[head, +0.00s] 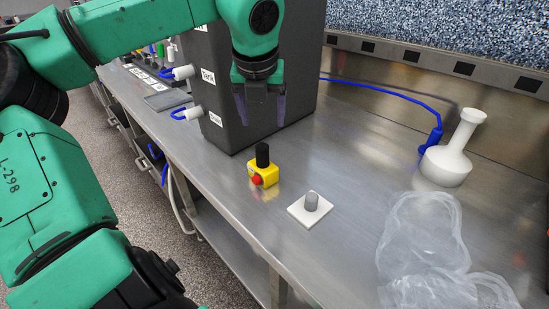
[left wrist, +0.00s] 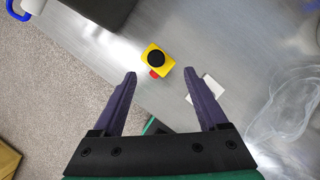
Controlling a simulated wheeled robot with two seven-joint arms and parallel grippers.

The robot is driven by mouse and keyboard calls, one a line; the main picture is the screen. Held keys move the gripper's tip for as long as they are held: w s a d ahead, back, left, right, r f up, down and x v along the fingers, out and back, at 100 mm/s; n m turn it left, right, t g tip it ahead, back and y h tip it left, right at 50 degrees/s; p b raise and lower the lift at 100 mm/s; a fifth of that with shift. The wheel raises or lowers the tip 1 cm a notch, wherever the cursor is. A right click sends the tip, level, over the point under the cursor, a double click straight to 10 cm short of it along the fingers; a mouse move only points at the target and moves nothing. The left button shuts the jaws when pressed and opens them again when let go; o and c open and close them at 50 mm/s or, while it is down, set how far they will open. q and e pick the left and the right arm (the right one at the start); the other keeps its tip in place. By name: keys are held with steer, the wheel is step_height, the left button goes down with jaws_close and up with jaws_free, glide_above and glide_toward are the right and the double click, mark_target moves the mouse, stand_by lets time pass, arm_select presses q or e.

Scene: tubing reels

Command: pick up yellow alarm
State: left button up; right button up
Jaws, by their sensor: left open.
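The yellow alarm (head: 264,172) stands upright on the steel table, with a black cylindrical top and a red button on its front side. In the left wrist view the alarm (left wrist: 157,60) lies ahead of the fingertips, roughly centred between them. My left gripper (head: 260,108) is open and empty, above the table and in front of the dark box in the head view. In the left wrist view its two purple fingers (left wrist: 160,76) are spread wide, apart from the alarm. My right gripper is in neither view.
Clear tubing (head: 420,235) and a white flask (head: 450,160) are at the right. The table's front edge (head: 235,240) is close by.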

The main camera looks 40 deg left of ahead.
mark_target(262, 147)
arm_select(q)
steer(key=x, duration=0.2)
steer(key=s+p+x, duration=0.1)
steer(key=x, duration=0.2)
steer(key=shift+a+f, duration=0.2)
steer(key=shift+f, duration=0.2)
steer(key=p+x, duration=0.2)
steer(key=x, duration=0.3)
steer(key=shift+w+d+f, duration=0.1)
steer(key=shift+f, duration=0.15)
steer(key=shift+w+a+f, duration=0.15)
steer(key=shift+a+f, duration=0.05)
steer(key=shift+f, duration=0.25)
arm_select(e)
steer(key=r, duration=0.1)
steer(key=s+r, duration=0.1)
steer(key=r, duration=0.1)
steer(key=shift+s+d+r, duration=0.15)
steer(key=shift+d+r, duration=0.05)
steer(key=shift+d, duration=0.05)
arm_select(q)
steer(key=shift+d, duration=0.1)
jaws_close()
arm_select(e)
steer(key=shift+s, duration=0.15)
arm_select(q)
steer(key=shift+r, duration=0.1)
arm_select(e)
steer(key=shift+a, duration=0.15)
